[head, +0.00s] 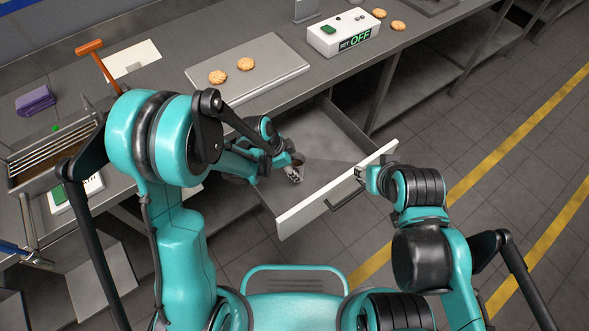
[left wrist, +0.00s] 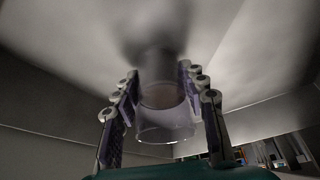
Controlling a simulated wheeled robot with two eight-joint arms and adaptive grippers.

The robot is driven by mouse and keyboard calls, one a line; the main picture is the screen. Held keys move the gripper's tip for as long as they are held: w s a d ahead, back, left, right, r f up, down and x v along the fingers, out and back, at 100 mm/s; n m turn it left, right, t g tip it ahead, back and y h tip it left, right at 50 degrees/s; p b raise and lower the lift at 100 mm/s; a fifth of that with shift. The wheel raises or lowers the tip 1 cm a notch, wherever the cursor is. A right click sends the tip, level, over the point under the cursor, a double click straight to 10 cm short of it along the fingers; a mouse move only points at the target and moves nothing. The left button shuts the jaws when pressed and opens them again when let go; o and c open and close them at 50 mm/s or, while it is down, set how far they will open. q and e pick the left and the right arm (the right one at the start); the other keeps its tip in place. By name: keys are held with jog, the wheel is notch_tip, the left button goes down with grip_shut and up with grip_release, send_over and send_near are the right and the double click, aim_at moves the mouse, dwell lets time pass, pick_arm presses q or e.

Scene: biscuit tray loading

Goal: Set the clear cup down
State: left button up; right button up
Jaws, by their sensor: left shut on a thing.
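The clear cup (left wrist: 166,122) stands between the fingers of my left gripper (left wrist: 160,100) in the left wrist view. The fingers are shut on its two sides. In the head view my left gripper (head: 294,172) is inside the open drawer (head: 335,130), low behind its white front panel. The cup is too small and hidden there to make out clearly. I cannot tell whether its base touches the drawer floor. My right gripper (head: 361,173) is at the drawer's white front, close to the dark handle (head: 345,199). Its fingers are too small to judge.
The counter above the drawer holds a grey tray (head: 262,88) with two biscuits, a white box (head: 343,38) reading OFF, and more biscuits. A purple block (head: 35,101) and a wire rack (head: 55,150) are at the left. The drawer's walls surround my left gripper.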

pick_arm(q)
jog(key=shift+r, duration=0.1)
jog(key=o, duration=1.4)
